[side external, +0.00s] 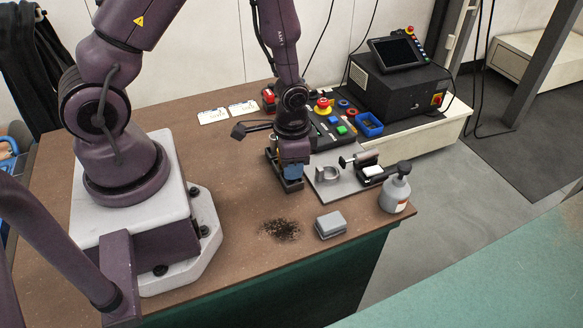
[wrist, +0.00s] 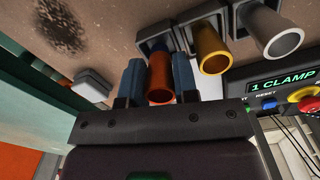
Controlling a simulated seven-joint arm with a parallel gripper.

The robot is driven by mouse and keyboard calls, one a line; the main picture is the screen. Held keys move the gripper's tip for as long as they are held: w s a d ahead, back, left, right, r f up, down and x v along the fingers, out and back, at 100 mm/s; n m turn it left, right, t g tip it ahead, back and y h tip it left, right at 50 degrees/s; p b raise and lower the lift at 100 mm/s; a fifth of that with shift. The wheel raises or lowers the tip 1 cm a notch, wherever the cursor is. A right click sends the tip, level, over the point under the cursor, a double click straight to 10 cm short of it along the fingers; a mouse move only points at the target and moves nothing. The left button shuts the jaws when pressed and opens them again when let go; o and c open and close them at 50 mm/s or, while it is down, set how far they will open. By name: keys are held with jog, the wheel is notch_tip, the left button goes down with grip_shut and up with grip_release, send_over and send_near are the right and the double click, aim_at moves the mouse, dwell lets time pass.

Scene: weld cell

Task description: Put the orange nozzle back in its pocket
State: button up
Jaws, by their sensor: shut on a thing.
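In the wrist view, my gripper (wrist: 158,78) has its two blue fingers shut on the orange nozzle (wrist: 160,82), one on each side, with the nozzle's open end facing the camera. A dark pocket of the rack (wrist: 150,20) shows just beyond the nozzle. I cannot tell whether the nozzle's far end is inside it. A yellow nozzle (wrist: 212,48) and a grey nozzle (wrist: 268,28) stand in the neighbouring pockets. In the side external view, my gripper (side external: 294,158) is low over the dark rack (side external: 292,186); the orange nozzle is hidden there.
A grey plate with a clamp (side external: 340,186) lies right of the rack, close to my gripper. A spray bottle (side external: 396,188) and a grey block (side external: 330,225) stand near the front edge. A button panel (side external: 335,130) is behind.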

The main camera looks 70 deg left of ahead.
jog(key=shift+f, duration=0.7)
jog(key=o, duration=0.6)
jog(key=shift+f, duration=0.1)
jog(key=shift+o, duration=0.2)
notch_tip(320, 180, up, 12)
jog(key=s+d+r+n+t, duration=0.1)
jog(key=s+r, duration=0.3)
jog(key=r, duration=0.6)
jog(key=s+d+r+n+t, duration=0.1)
jog(key=s+r+t, duration=0.3)
jog(key=r, duration=0.6)
jog(key=shift+s+d+r+n+t, duration=0.3)
jog(key=shift+s+d, duration=0.1)
jog(key=shift+s, duration=0.15)
